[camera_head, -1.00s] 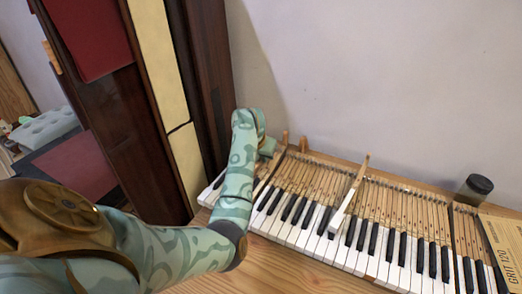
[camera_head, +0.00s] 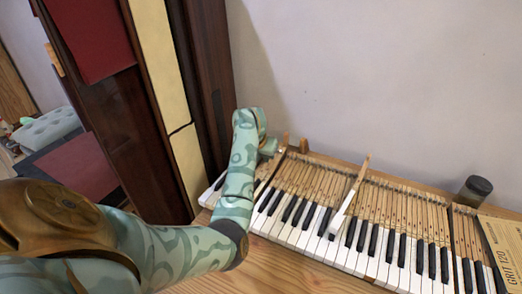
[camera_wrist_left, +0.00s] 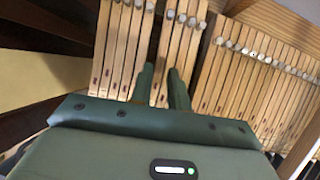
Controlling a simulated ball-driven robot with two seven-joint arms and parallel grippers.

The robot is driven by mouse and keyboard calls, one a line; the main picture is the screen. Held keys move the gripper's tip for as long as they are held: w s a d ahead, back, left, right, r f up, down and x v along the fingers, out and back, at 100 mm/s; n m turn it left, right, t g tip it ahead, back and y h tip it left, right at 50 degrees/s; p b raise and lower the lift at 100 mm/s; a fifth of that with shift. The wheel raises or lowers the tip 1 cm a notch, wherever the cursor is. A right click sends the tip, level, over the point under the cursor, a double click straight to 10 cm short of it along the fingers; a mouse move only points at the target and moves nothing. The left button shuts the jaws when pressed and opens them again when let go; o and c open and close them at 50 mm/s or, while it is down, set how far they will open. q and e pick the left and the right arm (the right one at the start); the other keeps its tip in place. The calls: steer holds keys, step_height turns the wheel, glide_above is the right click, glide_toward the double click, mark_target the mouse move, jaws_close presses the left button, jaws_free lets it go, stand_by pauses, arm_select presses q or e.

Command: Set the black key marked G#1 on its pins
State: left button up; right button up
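The keyboard (camera_head: 325,235) lies along the wall with rows of white and black keys and bare wooden key sticks behind them. My left gripper (camera_head: 268,162) is low over the sticks at the left end in the head view. In the left wrist view its two fingers (camera_wrist_left: 161,72) point down among the wooden sticks, a narrow gap apart, with a stick (camera_wrist_left: 162,88) showing between them. I cannot tell whether they grip it. The G#1 mark is not readable in either view, so I cannot pick out that key. My right gripper is not in view.
A loose white key (camera_head: 342,212) with its wooden stick lies across the other keys near the middle. A dark wooden case (camera_head: 150,130) stands at the left.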

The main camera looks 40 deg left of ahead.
arm_select(q)
steer(key=shift+r+p, duration=0.4)
steer(key=shift+r, duration=0.35)
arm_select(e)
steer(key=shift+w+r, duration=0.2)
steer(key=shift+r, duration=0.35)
arm_select(q)
steer(key=shift+f, duration=0.1)
steer(key=o, duration=0.6)
steer(key=shift+c, duration=0.2)
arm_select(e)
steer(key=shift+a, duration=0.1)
arm_select(q)
step_height(320, 180, up, 5)
steer(key=p, duration=0.3)
steer(key=shift+p, duration=0.4)
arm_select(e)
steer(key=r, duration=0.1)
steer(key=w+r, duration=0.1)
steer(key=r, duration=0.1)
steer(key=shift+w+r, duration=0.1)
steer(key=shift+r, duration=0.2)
